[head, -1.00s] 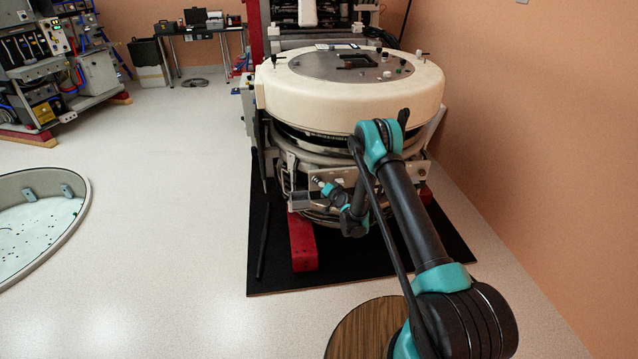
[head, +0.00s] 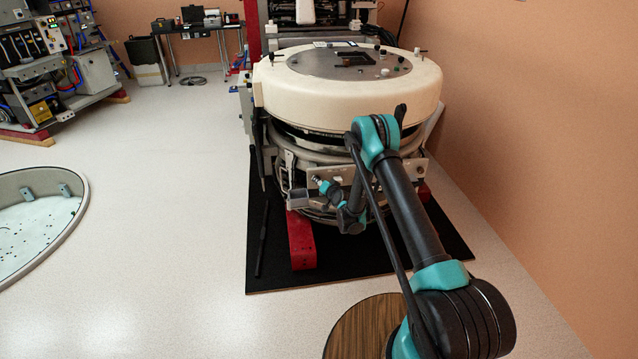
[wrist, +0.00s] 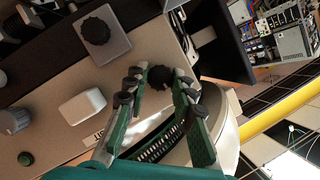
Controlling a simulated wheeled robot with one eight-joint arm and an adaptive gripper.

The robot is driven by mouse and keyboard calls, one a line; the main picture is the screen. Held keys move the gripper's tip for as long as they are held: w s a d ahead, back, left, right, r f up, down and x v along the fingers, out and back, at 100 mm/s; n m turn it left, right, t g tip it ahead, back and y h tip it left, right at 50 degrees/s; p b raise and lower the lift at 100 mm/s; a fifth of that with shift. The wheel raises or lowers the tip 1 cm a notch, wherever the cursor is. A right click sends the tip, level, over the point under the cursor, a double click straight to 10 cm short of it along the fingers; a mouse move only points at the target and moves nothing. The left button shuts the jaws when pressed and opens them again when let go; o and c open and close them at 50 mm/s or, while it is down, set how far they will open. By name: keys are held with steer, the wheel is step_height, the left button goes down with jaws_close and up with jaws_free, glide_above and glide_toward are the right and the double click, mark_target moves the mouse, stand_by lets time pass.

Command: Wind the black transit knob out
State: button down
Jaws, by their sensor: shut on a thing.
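In the wrist view my gripper (wrist: 160,88) has its green, black-tipped fingers closed around a round black knob (wrist: 160,77) near the edge of a beige panel (wrist: 125,85). The fingertips partly hide the knob's sides, and its stem cannot be seen. In the head view my arm reaches to the lower front of the large cream drum-shaped machine (head: 345,105). The wrist is bent left there, and the knob cannot be made out.
A second black knob (wrist: 97,30) stands on a grey square plate beside a white block (wrist: 82,107). A red foot (head: 301,240) stands on the black mat (head: 275,272).

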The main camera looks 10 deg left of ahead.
steer(key=n+t+h, duration=0.1)
steer(key=n+h, duration=0.2)
steer(key=n, duration=0.2)
steer(key=n+t+h, duration=0.1)
steer(key=n+h, duration=0.2)
steer(key=n, duration=0.2)
steer(key=a+n+t+h, duration=0.1)
steer(key=n+t+h, duration=0.1)
steer(key=n, duration=0.3)
steer(key=shift+s+f+n+h, duration=0.2)
steer(key=shift+n+h, duration=0.1)
steer(key=shift+h, duration=0.2)
stand_by(0.3)
stand_by(0.4)
steer(key=c, duration=1.3)
jaws_free()
steer(key=shift+o, duration=0.2)
steer(key=shift+r, duration=0.15)
